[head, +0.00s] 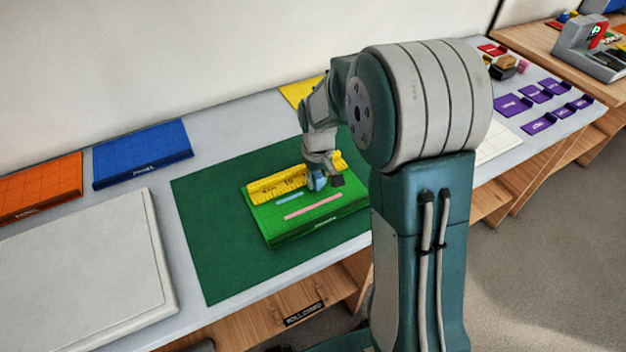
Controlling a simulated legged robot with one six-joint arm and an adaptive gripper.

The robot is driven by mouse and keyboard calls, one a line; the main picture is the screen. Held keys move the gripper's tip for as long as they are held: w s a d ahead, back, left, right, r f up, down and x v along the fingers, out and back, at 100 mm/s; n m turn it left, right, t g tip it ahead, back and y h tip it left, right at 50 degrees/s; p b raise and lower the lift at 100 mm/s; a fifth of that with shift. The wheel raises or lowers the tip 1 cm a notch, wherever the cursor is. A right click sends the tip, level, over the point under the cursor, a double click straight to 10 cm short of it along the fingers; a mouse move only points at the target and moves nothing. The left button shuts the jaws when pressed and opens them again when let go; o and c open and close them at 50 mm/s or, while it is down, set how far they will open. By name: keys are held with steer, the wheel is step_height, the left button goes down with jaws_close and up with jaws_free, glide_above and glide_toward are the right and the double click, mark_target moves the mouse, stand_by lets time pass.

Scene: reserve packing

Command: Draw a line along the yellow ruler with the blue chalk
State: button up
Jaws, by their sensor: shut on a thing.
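The yellow ruler (275,187) lies along the back part of a green board (285,233). My gripper (322,183) is low over the board, in front of the ruler's right part. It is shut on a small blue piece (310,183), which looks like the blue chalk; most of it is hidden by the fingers. I cannot tell whether its tip touches the board. A short light-blue strip (289,199) lies in front of the ruler, left of the gripper. A longer pink strip (313,207) lies nearer the board's front edge.
The green board rests on a dark green mat (215,235). Blue (142,153) and orange (40,187) boards and a white tray (165,285) are at left. A yellow board (298,92) is behind my arm. Purple holders (512,105) stand at right. The mat's left part is clear.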

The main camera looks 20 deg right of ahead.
steer(key=shift+w+d+r, duration=0.1)
steer(key=shift+w+d, duration=0.05)
steer(key=shift+d, duration=0.5)
steer(key=shift+w+d, duration=0.2)
steer(key=shift+d, duration=0.8)
steer(key=shift+w+d, duration=0.2)
steer(key=shift+d, duration=0.75)
step_height(320, 180, up, 9)
steer(key=shift+o, duration=0.6)
steer(key=shift+c, duration=0.6)
steer(key=shift+f, duration=3.95)
